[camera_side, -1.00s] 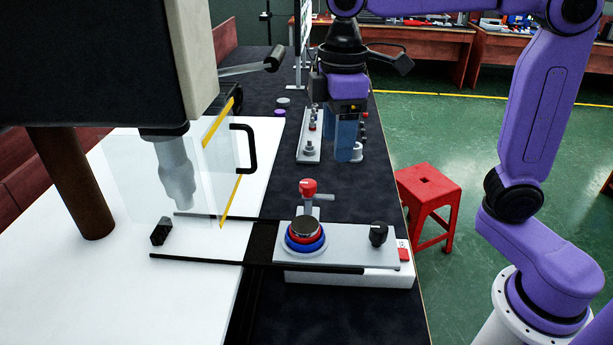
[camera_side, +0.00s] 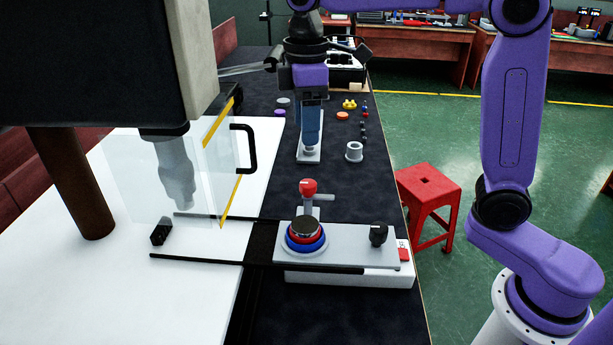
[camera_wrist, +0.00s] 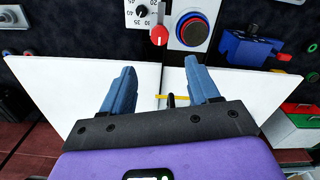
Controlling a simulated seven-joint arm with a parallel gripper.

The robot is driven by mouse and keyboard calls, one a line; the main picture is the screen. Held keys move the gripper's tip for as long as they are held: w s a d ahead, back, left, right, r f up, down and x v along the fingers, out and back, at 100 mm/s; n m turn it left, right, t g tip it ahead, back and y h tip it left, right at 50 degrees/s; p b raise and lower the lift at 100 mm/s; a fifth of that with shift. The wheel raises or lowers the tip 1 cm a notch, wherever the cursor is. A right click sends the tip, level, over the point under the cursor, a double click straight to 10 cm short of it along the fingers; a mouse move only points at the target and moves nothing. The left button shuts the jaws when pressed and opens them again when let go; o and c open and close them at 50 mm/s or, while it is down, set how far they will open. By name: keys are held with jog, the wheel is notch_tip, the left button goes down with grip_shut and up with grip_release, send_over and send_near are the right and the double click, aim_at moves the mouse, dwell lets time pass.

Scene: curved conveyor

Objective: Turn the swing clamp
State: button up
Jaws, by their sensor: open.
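In the side view, the swing clamp (camera_side: 308,188) is a red round knob on a grey post with a short grey arm pointing right. It stands behind a dark-topped round piece (camera_side: 306,228) with red and blue rings on the grey fixture plate (camera_side: 345,240). My gripper (camera_side: 309,144) points down behind the clamp and apart from it, over or near a narrow pale plate. In the wrist view, my blue fingers (camera_wrist: 160,72) are spread with nothing gripped. A red knob (camera_wrist: 159,36) and a dark disc with rings (camera_wrist: 193,32) show beyond them; I cannot tell whether these belong to the same fixture.
A black knob (camera_side: 378,234) sits on the fixture plate's right end. A clear guard (camera_side: 150,180) with a black handle (camera_side: 249,148) stands left, below a dark machine head (camera_side: 90,60). A white ring-shaped part (camera_side: 354,152) and small parts lie behind. A red stool (camera_side: 428,195) stands right.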

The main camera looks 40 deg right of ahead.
aim_at(306, 183)
notch_tip(306, 183, down, 12)
jog(key=shift+f, duration=0.1)
dwell(0.5)
jog(key=c, duration=1)
